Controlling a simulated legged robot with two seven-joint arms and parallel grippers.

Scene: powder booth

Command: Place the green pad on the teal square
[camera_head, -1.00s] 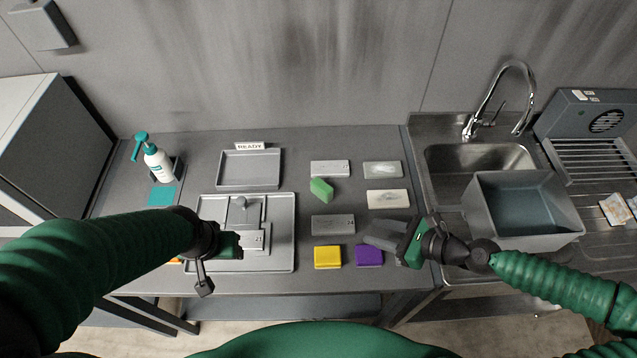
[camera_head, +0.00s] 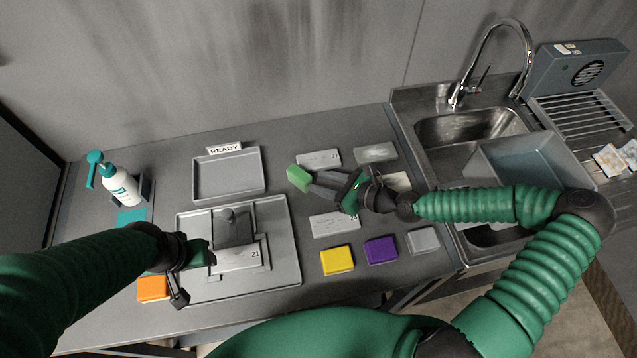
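The green pad (camera_head: 298,178) is on the table right of the READY tray, tilted in the picture. My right gripper (camera_head: 312,184) reaches it from the right, with its grey fingertips at the pad's right side. Whether the fingers are closed on the pad is not clear. The teal square (camera_head: 131,216) lies flat at the table's left, in front of the spray bottle, with nothing on it. My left gripper (camera_head: 210,258) is low over the large grey tray, beside a block marked 21; its fingers are mostly hidden.
The spray bottle (camera_head: 120,186) stands behind the teal square. The READY tray (camera_head: 228,196) is empty. The large grey tray (camera_head: 287,262) holds a knobbed fixture. Yellow (camera_head: 337,261), purple (camera_head: 381,250), grey (camera_head: 423,240) and orange (camera_head: 153,289) pads lie near the front. A sink (camera_head: 440,130) is at right.

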